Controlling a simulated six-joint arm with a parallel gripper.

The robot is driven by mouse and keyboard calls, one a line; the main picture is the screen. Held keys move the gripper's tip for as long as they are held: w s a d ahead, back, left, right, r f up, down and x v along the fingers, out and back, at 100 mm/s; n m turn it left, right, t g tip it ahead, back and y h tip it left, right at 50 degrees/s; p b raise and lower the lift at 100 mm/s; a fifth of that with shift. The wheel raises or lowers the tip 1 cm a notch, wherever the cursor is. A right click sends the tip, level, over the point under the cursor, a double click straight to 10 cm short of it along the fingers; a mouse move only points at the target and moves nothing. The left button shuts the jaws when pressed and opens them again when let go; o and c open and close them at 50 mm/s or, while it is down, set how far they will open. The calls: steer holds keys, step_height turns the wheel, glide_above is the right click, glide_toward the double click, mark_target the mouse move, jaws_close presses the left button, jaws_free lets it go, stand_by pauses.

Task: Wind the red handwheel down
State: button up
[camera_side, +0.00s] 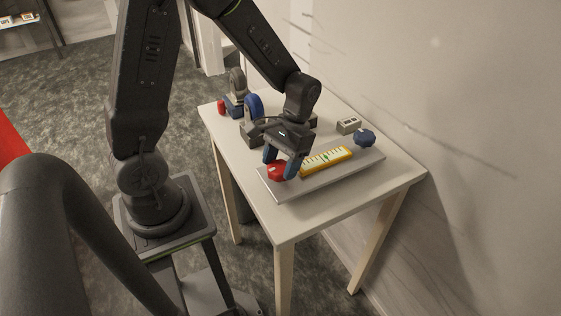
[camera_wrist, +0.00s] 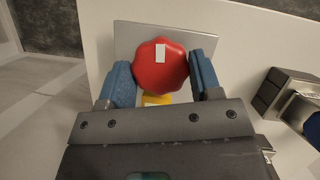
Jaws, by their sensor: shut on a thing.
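The red handwheel (camera_side: 276,172) sits at the near left end of a grey panel (camera_side: 318,184) on the table. In the wrist view the red handwheel (camera_wrist: 160,66) is a lobed knob with a white mark on top, at the upper middle. My gripper (camera_side: 280,168) points down over it, with its blue fingers on either side. In the wrist view my gripper (camera_wrist: 162,80) is shut on the handwheel. A yellow scale (camera_side: 326,160) with a green mark lies beside it on the panel; only a yellow edge (camera_wrist: 157,100) shows in the wrist view.
A grey block (camera_side: 348,125) stands behind the panel. Blue and grey fixtures (camera_side: 253,106) and a small red cylinder (camera_side: 221,107) stand at the table's back left. The table's front right (camera_side: 385,182) is clear.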

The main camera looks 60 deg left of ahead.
steer(key=m+y, duration=0.1)
steer(key=m, duration=0.4)
steer(key=shift+d+y, duration=0.1)
steer(key=shift+y, duration=0.3)
steer(key=m, duration=0.2)
steer(key=m+y, duration=0.1)
steer(key=m, duration=0.1)
steer(key=shift+d+m+y, duration=0.1)
steer(key=shift+m+y, duration=0.2)
steer(key=m+t+y, duration=0.1)
steer(key=m, duration=0.3)
steer(key=shift+s, duration=0.15)
steer(key=m+t+y, duration=0.1)
steer(key=m+t, duration=0.1)
steer(key=m, duration=0.3)
steer(key=shift+s+m, duration=0.1)
steer(key=shift+m, duration=0.3)
steer(key=o, duration=0.9)
steer(key=shift+d+r, duration=0.1)
